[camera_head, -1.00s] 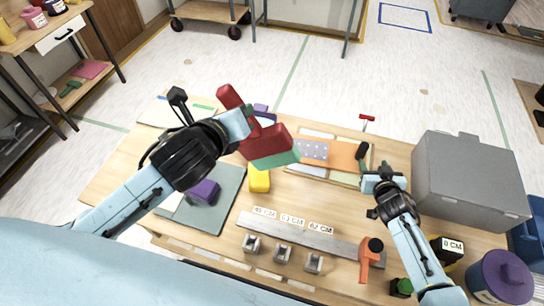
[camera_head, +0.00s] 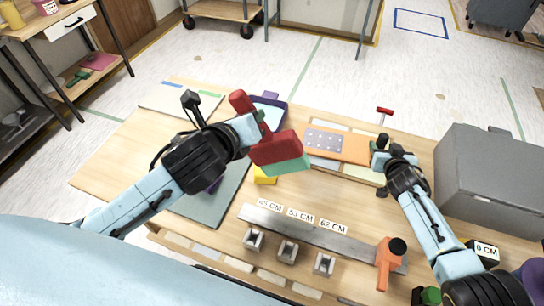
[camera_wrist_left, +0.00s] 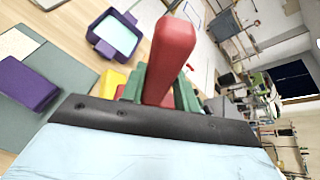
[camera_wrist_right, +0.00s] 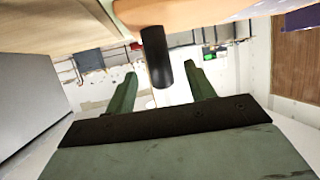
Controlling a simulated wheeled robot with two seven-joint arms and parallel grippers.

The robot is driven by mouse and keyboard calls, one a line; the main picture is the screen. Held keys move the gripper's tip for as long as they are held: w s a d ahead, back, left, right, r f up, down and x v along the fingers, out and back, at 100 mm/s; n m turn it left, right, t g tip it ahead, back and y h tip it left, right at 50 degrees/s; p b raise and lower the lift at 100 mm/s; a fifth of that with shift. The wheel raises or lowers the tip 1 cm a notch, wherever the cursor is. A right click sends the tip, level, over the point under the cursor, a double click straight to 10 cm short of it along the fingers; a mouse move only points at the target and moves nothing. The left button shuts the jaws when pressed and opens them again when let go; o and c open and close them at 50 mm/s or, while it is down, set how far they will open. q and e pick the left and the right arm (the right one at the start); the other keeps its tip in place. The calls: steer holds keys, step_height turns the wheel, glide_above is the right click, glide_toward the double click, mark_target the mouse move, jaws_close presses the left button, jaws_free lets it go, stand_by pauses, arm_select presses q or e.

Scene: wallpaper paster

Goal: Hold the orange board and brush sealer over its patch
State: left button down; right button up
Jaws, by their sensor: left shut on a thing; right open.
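The orange board (camera_head: 352,148) lies on the table, with a pale dotted patch (camera_head: 323,140) on its left part. A black upright handle (camera_head: 383,139) stands at its right end. My right gripper (camera_head: 380,160) is open at that end; in the right wrist view the handle (camera_wrist_right: 157,58) shows ahead, between the spread fingers (camera_wrist_right: 160,88). My left gripper (camera_head: 252,128) is shut on a red brush (camera_head: 276,147) with a green underside, held in the air left of the board. Its red handle also shows in the left wrist view (camera_wrist_left: 168,55). A purple tray (camera_wrist_left: 97,38) with pale blue inside lies behind the brush.
A grey box (camera_head: 490,175) stands right of my right arm. A metal strip (camera_head: 300,232) with length labels and an orange tool (camera_head: 388,262) lie at the front. A yellow block (camera_head: 263,176) sits near a grey-green mat (camera_head: 205,205) at the left.

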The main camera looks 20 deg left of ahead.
mark_target(383, 145)
arm_select(q)
step_height(383, 145, down, 4)
steer(key=b, duration=0.2)
steer(key=shift+r+b, duration=0.25)
steer(key=shift+b, duration=0.1)
arm_select(e)
steer(key=x, duration=0.3)
steer(key=shift+f, duration=0.25)
arm_select(q)
steer(key=shift+f+b, duration=0.5)
arm_select(e)
steer(key=shift+w+a, duration=0.1)
steer(key=shift+w, duration=0.4)
steer(key=shift+c, duration=0.4)
jaws_close()
steer(key=shift+o, duration=0.4)
jaws_free()
arm_select(q)
steer(key=shift+r, duration=0.15)
arm_select(e)
steer(key=shift+s, duration=0.1)
